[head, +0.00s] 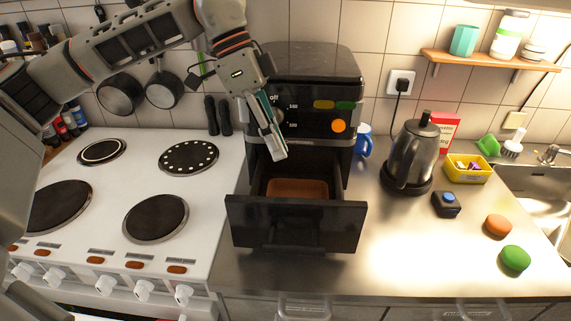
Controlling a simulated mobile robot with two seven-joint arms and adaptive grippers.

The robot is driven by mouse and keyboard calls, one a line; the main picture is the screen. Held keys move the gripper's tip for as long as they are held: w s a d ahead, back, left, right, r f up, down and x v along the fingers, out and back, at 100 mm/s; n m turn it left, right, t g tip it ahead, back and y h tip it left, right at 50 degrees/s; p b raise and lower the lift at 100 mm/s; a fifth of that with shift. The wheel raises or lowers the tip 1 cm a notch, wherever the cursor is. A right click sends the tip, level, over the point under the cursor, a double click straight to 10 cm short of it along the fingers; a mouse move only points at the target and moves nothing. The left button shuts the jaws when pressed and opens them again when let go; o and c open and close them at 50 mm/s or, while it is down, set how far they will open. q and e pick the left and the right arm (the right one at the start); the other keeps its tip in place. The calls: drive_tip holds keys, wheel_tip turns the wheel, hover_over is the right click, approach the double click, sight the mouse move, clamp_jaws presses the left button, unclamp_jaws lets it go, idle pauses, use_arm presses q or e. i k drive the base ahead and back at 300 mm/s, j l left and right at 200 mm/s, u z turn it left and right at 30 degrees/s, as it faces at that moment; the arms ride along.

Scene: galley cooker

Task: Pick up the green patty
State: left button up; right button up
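The green patty (515,260) is a thick green disc lying flat on the steel counter at the front right. An orange-brown patty (498,226) lies just behind it, apart from it. My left gripper (277,150) points down in front of the black air fryer, above its pulled-out drawer and far left of the green patty. Its fingers look close together, but the angle hides whether there is a gap. My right gripper is not in view.
The air fryer (312,65) has its drawer (295,228) open. A kettle (412,150), a small black box with a blue button (447,204) and a yellow basket (467,171) stand to the right. The white cooker (110,205) is left. Counter between drawer and patties is clear.

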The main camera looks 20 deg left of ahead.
sight(513, 256)
drive_tip(key=k, duration=1)
